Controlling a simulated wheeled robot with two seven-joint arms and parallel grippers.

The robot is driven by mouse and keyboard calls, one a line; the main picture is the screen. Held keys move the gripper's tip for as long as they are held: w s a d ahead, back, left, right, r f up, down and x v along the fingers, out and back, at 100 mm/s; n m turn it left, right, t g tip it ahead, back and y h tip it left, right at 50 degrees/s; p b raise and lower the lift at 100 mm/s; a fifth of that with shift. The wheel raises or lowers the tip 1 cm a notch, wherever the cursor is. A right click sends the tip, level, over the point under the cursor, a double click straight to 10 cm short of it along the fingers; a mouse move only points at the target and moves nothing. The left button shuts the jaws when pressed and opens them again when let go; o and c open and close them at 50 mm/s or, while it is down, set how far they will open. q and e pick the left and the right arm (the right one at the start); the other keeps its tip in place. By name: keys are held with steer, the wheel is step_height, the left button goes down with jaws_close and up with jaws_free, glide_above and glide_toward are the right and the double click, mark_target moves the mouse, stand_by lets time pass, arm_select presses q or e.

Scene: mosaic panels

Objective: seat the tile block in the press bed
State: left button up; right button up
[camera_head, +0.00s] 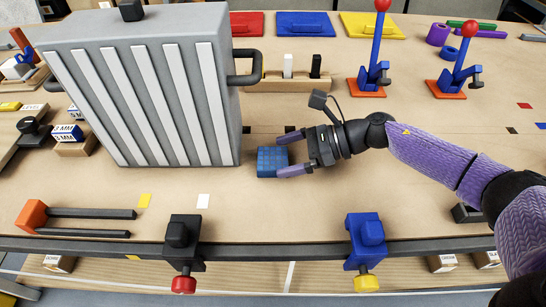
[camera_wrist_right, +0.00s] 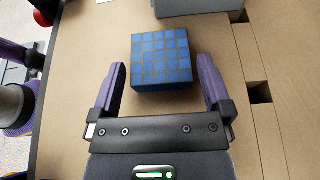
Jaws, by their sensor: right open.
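The tile block (camera_head: 272,162) is blue with a grid of square tiles on its face. It rests on the brown table just right of the large grey box. My right gripper (camera_head: 284,157) is open, with its purple fingers pointing left at the block. In the right wrist view the tile block (camera_wrist_right: 162,58) sits ahead of and partly between the two fingertips (camera_wrist_right: 162,78), with a visible gap on each side. I cannot tell which thing is the press bed. My left gripper is not in view.
A large grey box (camera_head: 188,85) with white slats and black handles stands close left of the block. Lever stands (camera_head: 376,60) and a wooden holder (camera_head: 290,82) stand behind. Black (camera_head: 182,240) and blue (camera_head: 365,238) clamps sit on the front edge. The table between is mostly clear.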

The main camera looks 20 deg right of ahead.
steer(key=shift+x, duration=0.85)
steer(key=c, duration=1.3)
